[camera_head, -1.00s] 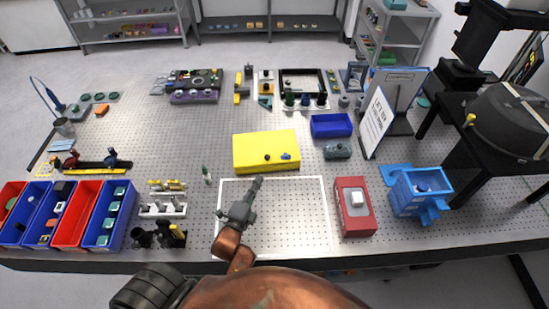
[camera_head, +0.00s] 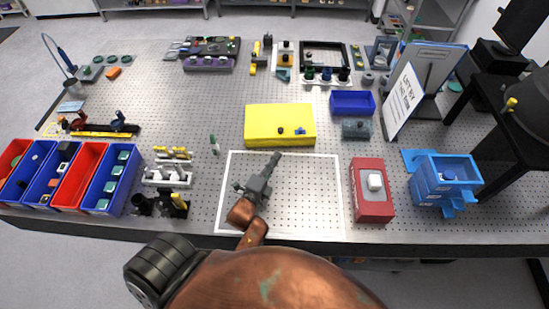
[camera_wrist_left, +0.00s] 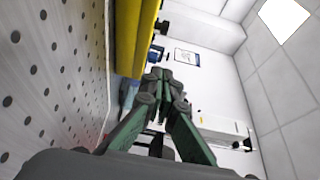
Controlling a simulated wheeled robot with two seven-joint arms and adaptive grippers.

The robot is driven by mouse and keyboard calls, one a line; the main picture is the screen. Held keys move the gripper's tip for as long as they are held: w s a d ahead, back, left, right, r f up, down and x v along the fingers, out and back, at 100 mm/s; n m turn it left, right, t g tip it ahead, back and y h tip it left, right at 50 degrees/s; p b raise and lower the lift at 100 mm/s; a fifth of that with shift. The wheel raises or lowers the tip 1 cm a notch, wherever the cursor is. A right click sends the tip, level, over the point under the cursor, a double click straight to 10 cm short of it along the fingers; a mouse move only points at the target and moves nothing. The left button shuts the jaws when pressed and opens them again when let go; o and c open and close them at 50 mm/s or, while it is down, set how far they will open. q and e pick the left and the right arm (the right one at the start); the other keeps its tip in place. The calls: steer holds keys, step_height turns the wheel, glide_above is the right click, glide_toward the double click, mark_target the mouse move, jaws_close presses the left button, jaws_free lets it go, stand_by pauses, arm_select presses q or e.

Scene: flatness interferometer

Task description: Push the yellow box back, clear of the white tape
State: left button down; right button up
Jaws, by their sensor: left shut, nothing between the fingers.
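The yellow box (camera_head: 265,125) lies on the perforated bench top, just behind the back strip of the white tape (camera_head: 342,195). A narrow gap seems to separate its front face from the tape. Two small knobs, one dark and one blue, show on the box. My left gripper (camera_head: 276,156) is shut and empty, low over the taped square with its tips at the back strip, just in front of the box. In the left wrist view the box (camera_wrist_left: 130,35) stands beside and beyond the closed fingertips (camera_wrist_left: 162,76); contact cannot be told. My right gripper is out of view.
A red box (camera_head: 371,205) stands right of the taped square, with a blue open holder (camera_head: 445,180) beyond. A blue bin (camera_head: 352,103) and a grey-teal block (camera_head: 355,130) sit right of the yellow box. Bare bench lies behind it. A small green-tipped item (camera_head: 214,146) stands left.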

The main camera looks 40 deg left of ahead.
mark_target(280, 138)
arm_select(q)
steer(key=w, duration=0.4)
steer(key=w+a, duration=0.1)
steer(key=w, duration=0.2)
steer(key=shift+w+r, duration=0.1)
steer(key=shift+w+a+p, duration=0.4)
steer(key=shift+w+a, duration=0.25)
steer(key=shift+a, duration=0.35)
steer(key=shift+w+a, duration=0.35)
steer(key=shift+a, duration=0.2)
